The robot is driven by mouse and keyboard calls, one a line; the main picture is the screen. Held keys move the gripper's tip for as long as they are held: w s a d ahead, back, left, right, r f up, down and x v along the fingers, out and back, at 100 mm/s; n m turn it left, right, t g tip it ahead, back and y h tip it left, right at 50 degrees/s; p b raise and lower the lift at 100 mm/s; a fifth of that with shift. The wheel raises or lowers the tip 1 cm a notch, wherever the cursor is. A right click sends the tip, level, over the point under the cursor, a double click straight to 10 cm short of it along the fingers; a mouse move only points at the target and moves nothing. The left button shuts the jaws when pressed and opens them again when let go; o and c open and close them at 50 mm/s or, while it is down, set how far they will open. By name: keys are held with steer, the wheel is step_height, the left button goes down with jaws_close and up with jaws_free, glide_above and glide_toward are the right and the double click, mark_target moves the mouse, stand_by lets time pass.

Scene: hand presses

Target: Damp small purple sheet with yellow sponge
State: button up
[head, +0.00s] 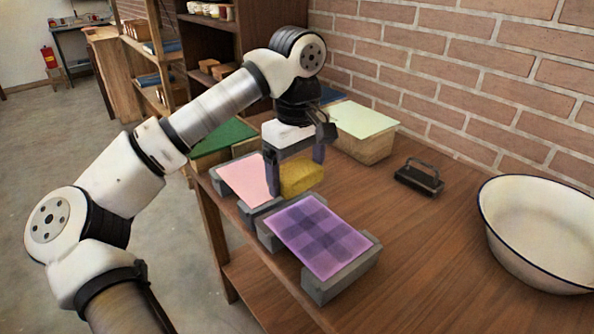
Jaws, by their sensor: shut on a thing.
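The small purple sheet (318,234) lies flat across grey blocks (341,280) near the front edge of the wooden table. It is purple with a darker checked pattern. The yellow sponge (301,179) is between the fingers of my gripper (296,176). My gripper points down and is shut on the sponge. In the picture it shows just above the far end of the purple sheet. I cannot tell whether the sponge touches anything below it.
A pink sheet (245,179) on grey blocks lies left of the sponge. A green sheet (223,136) is behind it. A pale green sheet (361,119) tops a block at the wall. A black-handled tool (419,177) and a white basin (545,236) stand right. Bare table (430,240) lies between.

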steer(key=shift+r+p, duration=1.15)
steer(key=shift+r, duration=0.4)
steer(key=shift+f, duration=0.1)
